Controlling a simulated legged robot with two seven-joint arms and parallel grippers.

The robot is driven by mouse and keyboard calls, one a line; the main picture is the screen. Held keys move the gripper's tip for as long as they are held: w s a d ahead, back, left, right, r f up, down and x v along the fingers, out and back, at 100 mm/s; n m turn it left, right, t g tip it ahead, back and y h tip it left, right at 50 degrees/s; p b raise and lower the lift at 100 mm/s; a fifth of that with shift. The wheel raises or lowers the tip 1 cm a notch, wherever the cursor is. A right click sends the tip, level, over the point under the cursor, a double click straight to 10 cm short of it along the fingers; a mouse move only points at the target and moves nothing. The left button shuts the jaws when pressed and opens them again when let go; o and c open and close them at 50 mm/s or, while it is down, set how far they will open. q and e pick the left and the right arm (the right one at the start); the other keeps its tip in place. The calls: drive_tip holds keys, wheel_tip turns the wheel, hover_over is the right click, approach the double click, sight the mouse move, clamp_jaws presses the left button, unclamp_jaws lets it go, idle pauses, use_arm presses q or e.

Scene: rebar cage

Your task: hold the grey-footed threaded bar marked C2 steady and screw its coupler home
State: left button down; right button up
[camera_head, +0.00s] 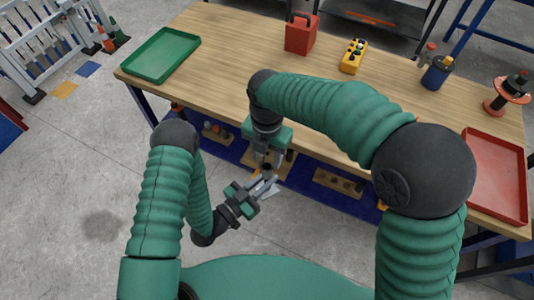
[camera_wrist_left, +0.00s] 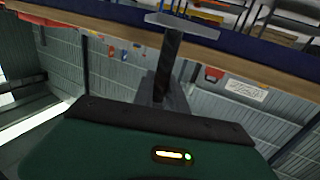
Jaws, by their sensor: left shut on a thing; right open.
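My left gripper (camera_head: 268,181) is shut on a dark bar (camera_wrist_left: 171,55) in front of the bench. In the left wrist view the bar runs between the grey fingers (camera_wrist_left: 160,92), with a flat light-grey foot (camera_wrist_left: 182,25) at its upper picture end. The foot also shows just beyond the left fingers in the head view (camera_head: 268,191). My right gripper (camera_head: 264,160) is open and points down close above the left fingers, near the bar's top. I cannot make out the coupler or the mark C2; the grippers crowd that spot.
The wooden bench (camera_head: 235,55) carries a green tray (camera_head: 162,54), red box (camera_head: 301,34), yellow box (camera_head: 354,56), blue cup (camera_head: 437,74), red reel (camera_head: 507,94) and red tray (camera_head: 495,175). Wooden blocks (camera_head: 339,183) sit on the blue lower shelf. The bench's middle is clear.

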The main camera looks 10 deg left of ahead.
wheel_tip(320, 180, down, 8)
idle(0.4)
clamp_jaws()
drive_tip(key=m, duration=1.3)
drive_tip(key=shift+a, duration=0.1)
drive_tip(key=m, duration=0.4)
